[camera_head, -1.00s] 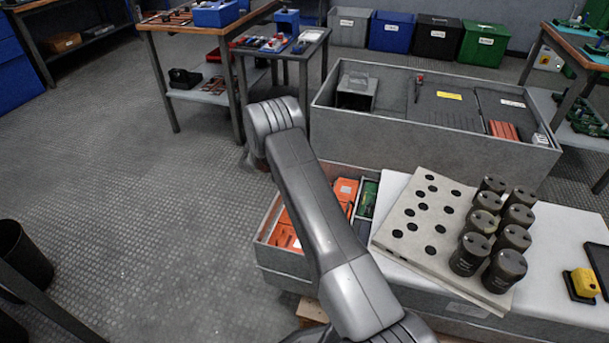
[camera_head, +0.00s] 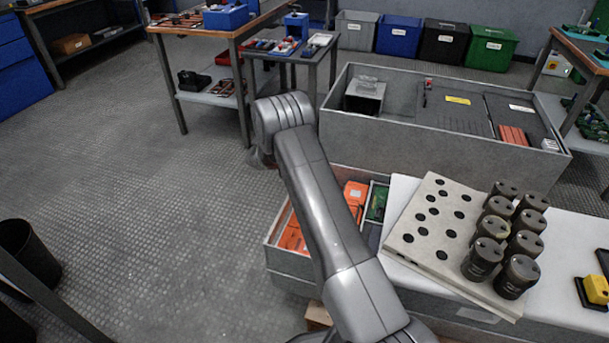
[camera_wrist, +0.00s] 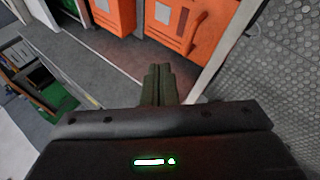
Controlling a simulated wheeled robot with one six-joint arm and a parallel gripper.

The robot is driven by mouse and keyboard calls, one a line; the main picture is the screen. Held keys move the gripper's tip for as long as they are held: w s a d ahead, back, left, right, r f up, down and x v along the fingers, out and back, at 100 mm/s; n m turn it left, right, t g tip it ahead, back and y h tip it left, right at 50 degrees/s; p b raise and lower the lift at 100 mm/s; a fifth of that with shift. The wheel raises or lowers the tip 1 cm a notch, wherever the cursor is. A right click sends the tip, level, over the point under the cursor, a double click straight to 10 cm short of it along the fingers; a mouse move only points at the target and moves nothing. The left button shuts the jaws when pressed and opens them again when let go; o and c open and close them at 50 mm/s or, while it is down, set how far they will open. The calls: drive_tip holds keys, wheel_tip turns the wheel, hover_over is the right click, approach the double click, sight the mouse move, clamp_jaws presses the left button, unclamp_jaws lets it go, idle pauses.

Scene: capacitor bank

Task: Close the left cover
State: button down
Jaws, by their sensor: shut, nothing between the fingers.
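The grey cabinet (camera_head: 287,266) lies in front of me, with its left part open from above. Orange modules (camera_head: 292,237) and a green part (camera_head: 376,203) show inside, partly behind my arm. In the wrist view the orange modules (camera_wrist: 183,22) are close, above the fingertips in the picture. My gripper (camera_wrist: 158,72) is shut and empty, over the open part by a pale rim (camera_wrist: 228,58). It is hidden in the head view. I cannot make out the left cover with certainty in either view.
A pale perforated plate (camera_head: 424,238) with several dark capacitors (camera_head: 508,237) sits on the cabinet's white top (camera_head: 565,255) at the right. A long grey bin (camera_head: 430,148) stands behind. A black bin (camera_head: 28,252) is at the left. The floor at left is mostly free.

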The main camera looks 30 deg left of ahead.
drive_tip(key=s+a+r+p, duration=0.2)
drive_tip(key=s+a+r, duration=0.1)
drive_tip(key=s+a, duration=0.3)
drive_tip(key=shift+a+r, duration=0.35)
drive_tip(key=shift+a, duration=0.55)
drive_tip(key=shift+d, duration=0.1)
drive_tip(key=shift+w+d+f+b, duration=0.5)
drive_tip(key=shift+w+d+f, duration=0.6)
drive_tip(key=shift+d, duration=0.25)
drive_tip(key=shift+w+d+f+b, duration=0.45)
drive_tip(key=shift+w+d+f, duration=0.5)
drive_tip(key=shift+d+f, duration=0.3)
drive_tip(key=shift+w+d+f+b, duration=0.5)
drive_tip(key=shift+w+d+f, duration=0.55)
drive_tip(key=shift+d, duration=0.4)
